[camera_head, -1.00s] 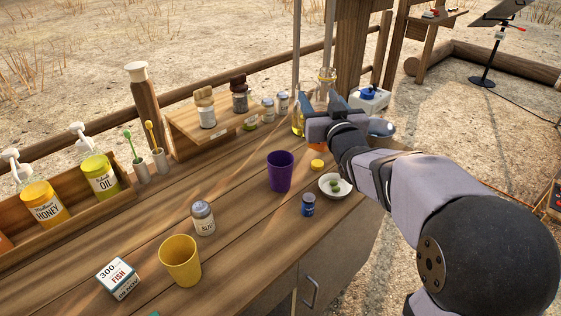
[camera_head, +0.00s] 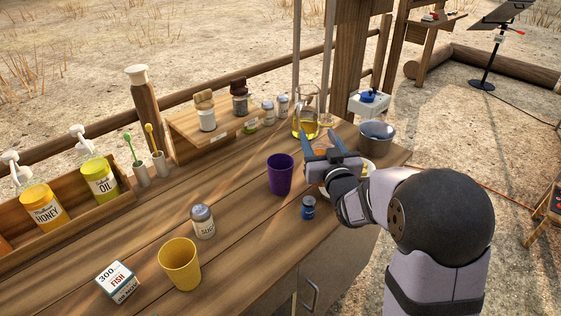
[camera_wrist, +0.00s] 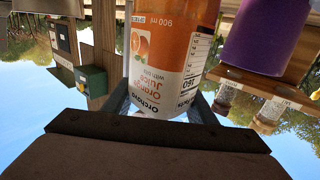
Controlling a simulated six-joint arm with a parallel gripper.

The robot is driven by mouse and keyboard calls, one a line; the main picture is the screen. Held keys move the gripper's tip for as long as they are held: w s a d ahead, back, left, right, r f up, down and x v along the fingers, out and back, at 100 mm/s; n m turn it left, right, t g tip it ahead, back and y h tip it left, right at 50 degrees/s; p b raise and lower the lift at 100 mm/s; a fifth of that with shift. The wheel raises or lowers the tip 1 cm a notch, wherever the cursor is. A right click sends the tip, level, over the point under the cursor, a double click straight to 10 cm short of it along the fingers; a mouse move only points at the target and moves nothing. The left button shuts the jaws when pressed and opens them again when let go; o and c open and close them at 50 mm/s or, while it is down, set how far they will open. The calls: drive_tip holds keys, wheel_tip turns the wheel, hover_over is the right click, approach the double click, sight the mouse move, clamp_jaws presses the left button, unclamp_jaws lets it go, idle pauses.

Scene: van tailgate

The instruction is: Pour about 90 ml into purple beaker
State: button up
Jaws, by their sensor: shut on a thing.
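The purple beaker (camera_head: 279,174) stands upright on the wooden counter, left of my gripper. It also shows in the wrist view (camera_wrist: 262,35), upside down as that picture is. My gripper (camera_head: 331,150) is shut on an orange juice bottle (camera_wrist: 165,60) with an orange and white label reading 900 ml. The bottle looks about upright. In the head view only a patch of its orange label (camera_head: 320,153) shows clearly between the fingers; much of it is hidden or hard to make out. I cannot tell the liquid level in the beaker.
A glass jug of yellow liquid (camera_head: 305,126) stands behind the gripper, a metal pot (camera_head: 376,133) to its right. A blue jar (camera_head: 308,208) is in front; a sugar shaker (camera_head: 203,221) and yellow cup (camera_head: 180,264) are at left. My arm partly covers a white bowl.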

drive_tip(key=shift+r+n+p, duration=0.2)
drive_tip(key=shift+n+p, duration=0.2)
drive_tip(key=shift+p, duration=0.05)
drive_tip(key=f+n+g+h+p, duration=0.1)
drive_tip(key=n+p, duration=0.2)
drive_tip(key=n, duration=0.1)
drive_tip(key=f+n+h+p, duration=0.1)
drive_tip(key=n+p, duration=0.2)
drive_tip(key=n, duration=0.1)
drive_tip(key=f+n+g+h+p, duration=0.1)
drive_tip(key=f+n+p, duration=0.1)
drive_tip(key=n+p, duration=0.2)
drive_tip(key=shift+d+g, duration=0.25)
drive_tip(key=shift+g, duration=0.05)
idle(0.7)
drive_tip(key=shift+a+n+h, duration=0.15)
drive_tip(key=shift+n+h, duration=0.25)
drive_tip(key=shift+r+n+h+p, duration=0.4)
drive_tip(key=shift+r+n+p, duration=0.4)
drive_tip(key=shift+p, duration=0.55)
drive_tip(key=shift+s+a+r+p, duration=0.1)
drive_tip(key=shift+r+p, duration=0.1)
drive_tip(key=shift+p, duration=0.15)
idle(1.0)
drive_tip(key=shift+r+n, duration=0.15)
drive_tip(key=shift+n, duration=0.25)
idle(0.8)
